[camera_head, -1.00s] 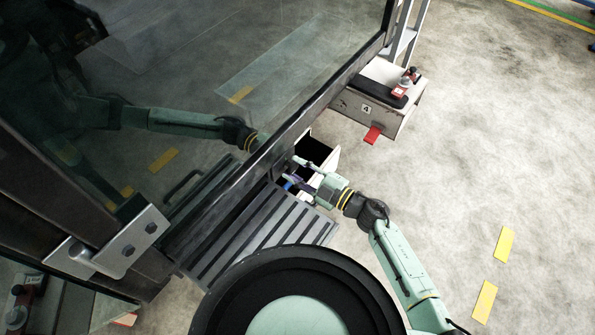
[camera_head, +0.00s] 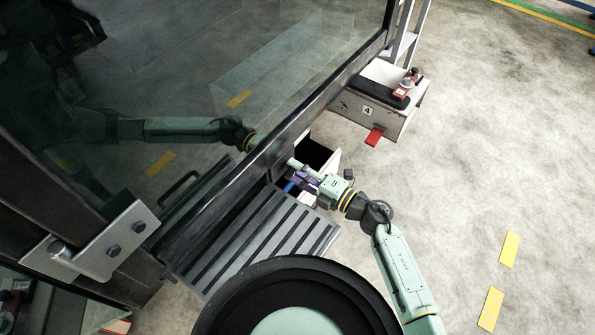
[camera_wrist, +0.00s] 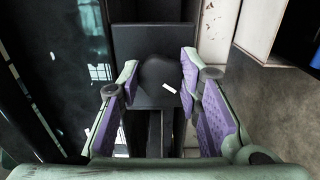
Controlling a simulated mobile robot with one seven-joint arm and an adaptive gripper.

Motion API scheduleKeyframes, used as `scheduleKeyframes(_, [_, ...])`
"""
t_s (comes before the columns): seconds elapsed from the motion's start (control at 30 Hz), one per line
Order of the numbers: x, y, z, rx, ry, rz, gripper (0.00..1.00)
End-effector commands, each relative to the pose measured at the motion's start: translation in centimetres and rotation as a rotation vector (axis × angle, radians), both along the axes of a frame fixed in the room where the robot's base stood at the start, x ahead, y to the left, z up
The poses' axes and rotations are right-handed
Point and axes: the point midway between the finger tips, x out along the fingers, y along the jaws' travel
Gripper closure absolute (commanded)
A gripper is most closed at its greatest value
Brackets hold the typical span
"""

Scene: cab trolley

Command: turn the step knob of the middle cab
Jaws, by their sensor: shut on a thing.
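In the wrist view, a dark rounded knob (camera_wrist: 158,76) with a small white mark sits on a black plate (camera_wrist: 150,42). My gripper (camera_wrist: 158,68) has its purple-padded fingers on either side of the knob and is shut on it. In the head view, my gripper (camera_head: 300,176) reaches in beside the dark cab, above the ribbed step (camera_head: 262,243). The knob is hidden there behind my fingers and wrist.
A dark glass panel (camera_head: 225,85) with a heavy frame runs close along the left of my gripper. An open pale box (camera_head: 332,163) lies just beyond it. The floor at right is clear.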

Motion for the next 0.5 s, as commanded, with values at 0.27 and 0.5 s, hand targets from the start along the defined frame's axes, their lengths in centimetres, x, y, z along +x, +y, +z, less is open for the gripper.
scheduleKeyframes(0.27, [0.05, -0.07, 0.00, -0.025, -0.034, -0.002, 0.96])
scheduleKeyframes(0.5, [0.05, -0.07, 0.03, -0.026, -0.036, -0.002, 0.96])
